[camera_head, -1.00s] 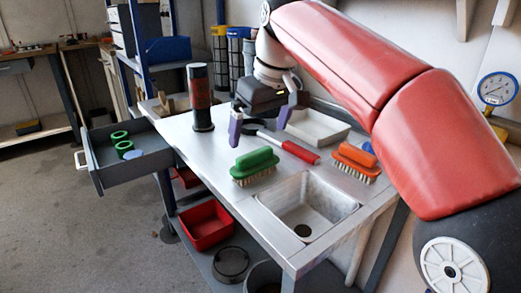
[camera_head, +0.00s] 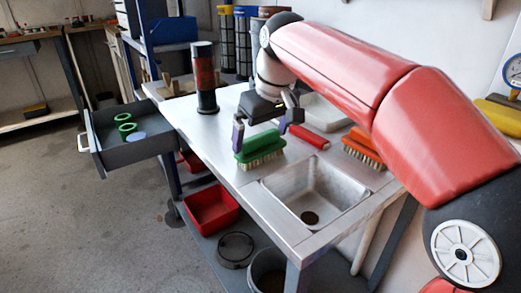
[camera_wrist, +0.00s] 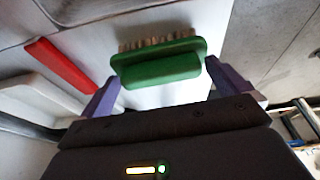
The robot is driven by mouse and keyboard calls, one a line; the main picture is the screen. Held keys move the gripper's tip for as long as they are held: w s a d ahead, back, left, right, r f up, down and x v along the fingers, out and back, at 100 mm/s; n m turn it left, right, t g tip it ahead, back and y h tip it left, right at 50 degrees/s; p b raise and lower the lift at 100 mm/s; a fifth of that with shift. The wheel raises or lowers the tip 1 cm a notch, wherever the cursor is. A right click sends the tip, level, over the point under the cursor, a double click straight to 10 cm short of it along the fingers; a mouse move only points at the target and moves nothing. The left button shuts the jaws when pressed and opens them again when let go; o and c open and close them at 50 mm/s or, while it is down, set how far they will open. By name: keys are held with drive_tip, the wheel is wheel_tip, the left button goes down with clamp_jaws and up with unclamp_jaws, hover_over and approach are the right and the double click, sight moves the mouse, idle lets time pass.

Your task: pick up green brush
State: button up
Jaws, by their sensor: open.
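The green brush (camera_head: 259,149) rests bristles down on the metal worktop, just left of the sink. My gripper (camera_head: 262,137) is open above and around the near side of the brush, with its two purple fingers apart. In the wrist view the green brush (camera_wrist: 160,64) shows ahead of and between the open fingers (camera_wrist: 162,88), its pale bristles on the far side. I cannot tell whether the fingers touch it.
An orange brush (camera_head: 363,148) and a red handle (camera_head: 309,136) lie to the right. A sink basin (camera_head: 315,192) is in front. A dark red cylinder (camera_head: 205,78) stands at the back left. An open drawer (camera_head: 132,150) juts out left. A pale tray (camera_head: 326,113) sits behind.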

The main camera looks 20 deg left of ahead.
drive_tip(key=c, duration=0.8)
drive_tip(key=shift+r, duration=0.15)
